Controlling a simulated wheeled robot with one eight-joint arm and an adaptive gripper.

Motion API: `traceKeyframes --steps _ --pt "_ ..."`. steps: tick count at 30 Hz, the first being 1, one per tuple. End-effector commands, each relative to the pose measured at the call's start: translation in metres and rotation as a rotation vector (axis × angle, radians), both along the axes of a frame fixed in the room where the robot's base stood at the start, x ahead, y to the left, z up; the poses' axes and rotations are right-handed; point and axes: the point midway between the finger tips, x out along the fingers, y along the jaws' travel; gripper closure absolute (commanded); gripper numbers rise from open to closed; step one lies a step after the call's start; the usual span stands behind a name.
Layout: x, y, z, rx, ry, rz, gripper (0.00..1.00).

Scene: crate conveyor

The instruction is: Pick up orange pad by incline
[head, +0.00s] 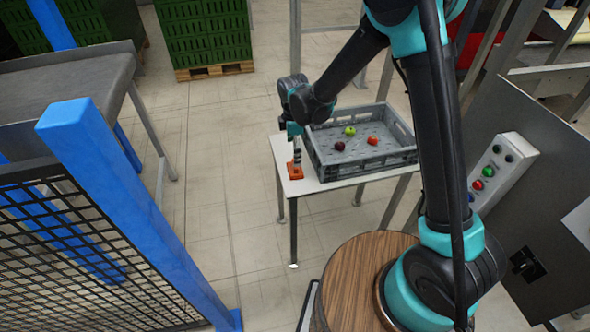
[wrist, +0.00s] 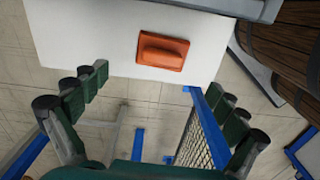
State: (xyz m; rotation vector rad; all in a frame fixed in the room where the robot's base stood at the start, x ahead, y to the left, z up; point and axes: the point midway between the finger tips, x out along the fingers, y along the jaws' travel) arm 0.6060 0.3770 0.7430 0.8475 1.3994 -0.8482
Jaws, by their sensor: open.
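The orange pad (head: 294,172) is a flat square block with a raised grip on top. It lies near the front left corner of the small white table (head: 340,182). In the wrist view the pad (wrist: 163,51) is clear of cover, ahead of my fingers. My gripper (head: 296,155) is just above the pad in the head view, pointing down. In the wrist view my gripper (wrist: 160,93) has its green fingers spread wide with nothing between them. I cannot tell the exact height gap.
A grey crate (head: 350,172) with several fruits stands on the same table, right of the pad. A blue post with black mesh (head: 115,170) and a conveyor (head: 60,95) are on the left. A control panel (head: 500,165) is on the right. Floor left of the table is clear.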

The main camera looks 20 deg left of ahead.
Motion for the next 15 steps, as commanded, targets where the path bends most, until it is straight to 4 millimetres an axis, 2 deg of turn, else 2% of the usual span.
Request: traceKeyframes --steps 3,10,15 --pt "0.000 0.000 -0.015 0.000 0.000 -0.001 0.03" --pt "0.000 -0.001 -0.029 0.000 0.000 -0.001 0.03" --pt "0.000 -0.005 -0.054 0.000 0.000 -0.002 0.03"
